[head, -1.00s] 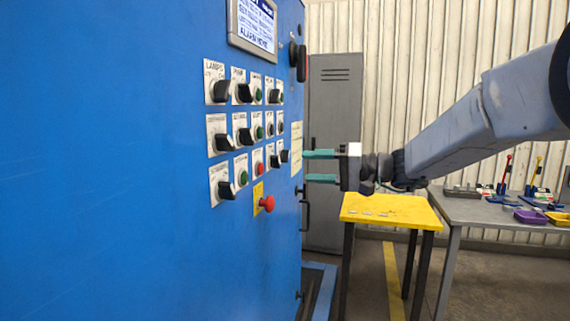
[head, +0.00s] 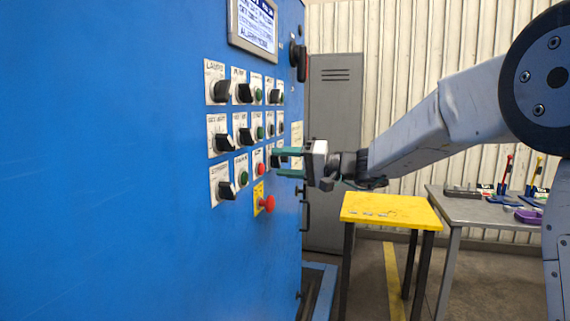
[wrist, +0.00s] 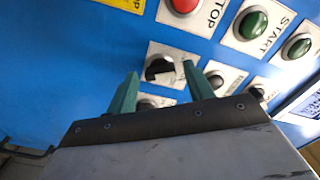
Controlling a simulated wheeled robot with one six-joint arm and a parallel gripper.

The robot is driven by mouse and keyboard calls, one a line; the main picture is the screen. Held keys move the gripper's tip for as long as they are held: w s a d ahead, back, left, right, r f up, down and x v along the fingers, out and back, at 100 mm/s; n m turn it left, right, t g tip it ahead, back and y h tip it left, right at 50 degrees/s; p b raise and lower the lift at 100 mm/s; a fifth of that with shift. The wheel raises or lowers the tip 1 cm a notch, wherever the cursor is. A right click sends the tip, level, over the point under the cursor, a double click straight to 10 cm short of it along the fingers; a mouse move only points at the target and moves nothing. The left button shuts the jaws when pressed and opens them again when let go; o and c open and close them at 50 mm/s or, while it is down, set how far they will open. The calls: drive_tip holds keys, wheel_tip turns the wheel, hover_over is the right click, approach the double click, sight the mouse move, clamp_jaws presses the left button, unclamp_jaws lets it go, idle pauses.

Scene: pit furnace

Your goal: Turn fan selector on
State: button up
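My gripper (head: 278,163) is open, with two green fingers reaching toward the right-hand columns of knobs on the blue control panel (head: 120,170). In the wrist view a black selector knob (wrist: 158,70) on a light plate lies between the two fingertips of my gripper (wrist: 160,72). I see no clear contact with it. Its label is too small to read, so I cannot tell whether it is the fan selector. In the head view the fingers partly hide the knobs there.
A red STOP button (wrist: 185,4) and a green START button (wrist: 252,22) sit close to the fingers. A red mushroom button (head: 267,203) projects below. A screen (head: 254,24) is above. A yellow table (head: 390,211) stands behind, with a grey bench to its right.

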drive_tip(key=c, duration=0.7)
drive_tip(key=shift+c, duration=0.2)
drive_tip(key=shift+m, duration=0.5)
drive_tip(key=m, duration=1.1)
drive_tip(key=o, duration=1)
drive_tip(key=shift+d, duration=0.1)
